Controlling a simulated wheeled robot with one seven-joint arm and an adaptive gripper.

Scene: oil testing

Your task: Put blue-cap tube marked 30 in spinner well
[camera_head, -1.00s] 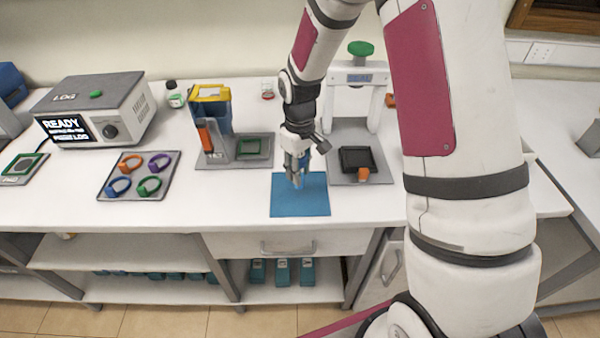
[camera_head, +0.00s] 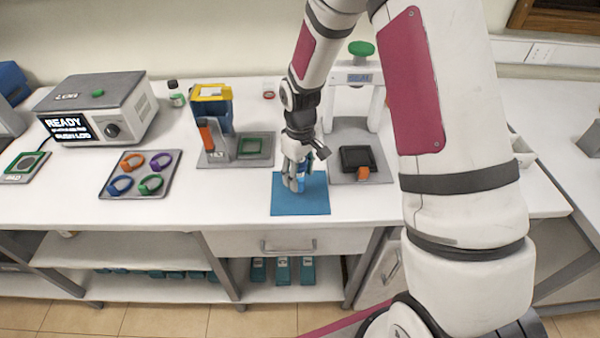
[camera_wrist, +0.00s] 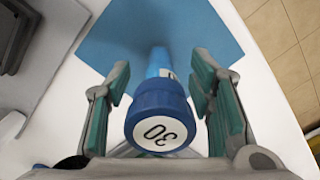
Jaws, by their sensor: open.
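The blue-cap tube marked 30 (camera_wrist: 160,118) stands on the blue mat (camera_head: 312,202), its cap facing the wrist camera. In the wrist view it sits between the two fingers of my gripper (camera_wrist: 161,95). The fingers are open, with a gap on each side of the cap. In the head view my gripper (camera_head: 296,178) is low over the mat and hides most of the tube. I cannot tell which fixture holds the spinner well.
A box reading READY (camera_head: 95,110) stands at the left. A tray with several coloured rings (camera_head: 108,177) lies in front of it. A yellow-and-blue-topped fixture (camera_head: 212,110) stands left of the mat, and a white press-like frame with a green knob (camera_head: 360,78) stands behind it.

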